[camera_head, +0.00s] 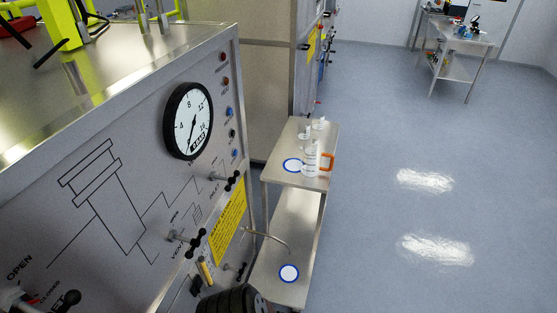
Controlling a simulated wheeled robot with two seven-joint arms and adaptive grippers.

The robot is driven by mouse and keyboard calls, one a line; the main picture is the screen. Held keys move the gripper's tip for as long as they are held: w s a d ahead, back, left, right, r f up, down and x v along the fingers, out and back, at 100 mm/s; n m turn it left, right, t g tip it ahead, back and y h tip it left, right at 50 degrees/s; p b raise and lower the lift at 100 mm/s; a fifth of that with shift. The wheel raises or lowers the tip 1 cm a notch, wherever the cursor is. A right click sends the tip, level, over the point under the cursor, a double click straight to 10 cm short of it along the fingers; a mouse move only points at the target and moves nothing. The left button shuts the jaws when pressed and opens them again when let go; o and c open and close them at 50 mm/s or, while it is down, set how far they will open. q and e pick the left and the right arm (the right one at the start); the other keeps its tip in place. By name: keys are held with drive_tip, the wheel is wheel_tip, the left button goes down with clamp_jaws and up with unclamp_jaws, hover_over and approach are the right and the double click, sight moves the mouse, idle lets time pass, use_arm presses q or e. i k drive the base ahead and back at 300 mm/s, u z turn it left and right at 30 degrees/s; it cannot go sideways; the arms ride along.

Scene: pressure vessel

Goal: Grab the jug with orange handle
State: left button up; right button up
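The jug with the orange handle (311,160) stands upright on the top shelf of a narrow metal cart (322,181), near its front right corner. It is pale and clear, and its orange handle (327,162) points right. Smaller clear vessels (304,131) stand behind it on the same shelf. Neither of my grippers can be made out, and nothing touches the jug.
A large metal panel with a pressure gauge (188,121) and protruding valve knobs (192,241) fills the left. A bent thin tube (272,238) reaches over the cart's lower shelf. Open blue floor (420,210) lies right of the cart. A black ribbed object (232,301) shows at the bottom edge.

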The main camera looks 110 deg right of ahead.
sight(312, 154)
drive_tip(key=z, duration=5.65)
drive_tip(key=i, duration=2.1)
drive_tip(key=u, duration=3.95)
